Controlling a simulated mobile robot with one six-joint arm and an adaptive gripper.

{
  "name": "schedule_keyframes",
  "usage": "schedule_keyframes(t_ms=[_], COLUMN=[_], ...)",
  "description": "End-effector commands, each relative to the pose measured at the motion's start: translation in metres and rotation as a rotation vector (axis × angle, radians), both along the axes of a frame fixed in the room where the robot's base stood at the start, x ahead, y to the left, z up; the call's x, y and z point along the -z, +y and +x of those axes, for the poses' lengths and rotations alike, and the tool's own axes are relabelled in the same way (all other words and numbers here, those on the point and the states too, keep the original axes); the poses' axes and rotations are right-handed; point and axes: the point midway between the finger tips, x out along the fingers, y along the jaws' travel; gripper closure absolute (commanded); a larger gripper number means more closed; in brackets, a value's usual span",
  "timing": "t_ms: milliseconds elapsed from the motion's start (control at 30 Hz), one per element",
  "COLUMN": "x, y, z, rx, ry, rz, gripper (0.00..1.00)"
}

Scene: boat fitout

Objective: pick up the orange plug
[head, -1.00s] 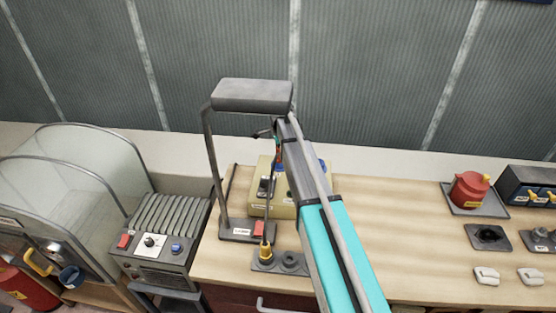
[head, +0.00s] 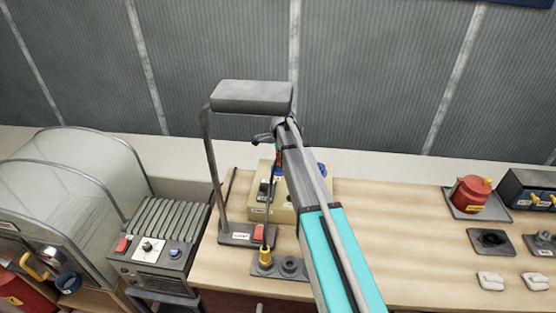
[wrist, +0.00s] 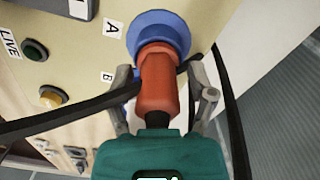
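The orange plug (wrist: 158,82) sits in a round blue socket (wrist: 160,35) beside the label A in the wrist view. A black cable crosses next to the plug. My gripper (wrist: 166,97) is open, with one grey finger on each side of the plug and a gap to the right finger. The cable partly hides the space at the left finger. In the head view, my arm hides the plug, and the cream box (head: 258,207) shows behind the arm.
A grey lamp-like frame (head: 252,97) stands just left of my arm. A yellow plug (head: 265,256) stands in a grey base in front of the box. A red pot (head: 470,192) is at the right. The bench between is clear.

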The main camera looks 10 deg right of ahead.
Motion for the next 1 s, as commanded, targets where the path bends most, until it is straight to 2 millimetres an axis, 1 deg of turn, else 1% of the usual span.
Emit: schedule_keyframes(t_ms=[33,167,200,267,300,333,733,1000], x=[0.0,0.0,0.0,0.0,0.0,0.0,-0.001,-0.012], y=[0.0,0.0,0.0,0.0,0.0,0.0,0.001,0.001], z=[0.0,0.0,0.0,0.0,0.0,0.0,0.0,0.0], rx=[0.0,0.0,0.0,0.0,0.0,0.0,-0.001,-0.001], ry=[0.0,0.0,0.0,0.0,0.0,0.0,0.0,0.0], rz=[0.0,0.0,0.0,0.0,0.0,0.0,0.0,0.0], gripper=[0.48,0.72,0.8,0.91,0.98,1.0,1.0,1.0])
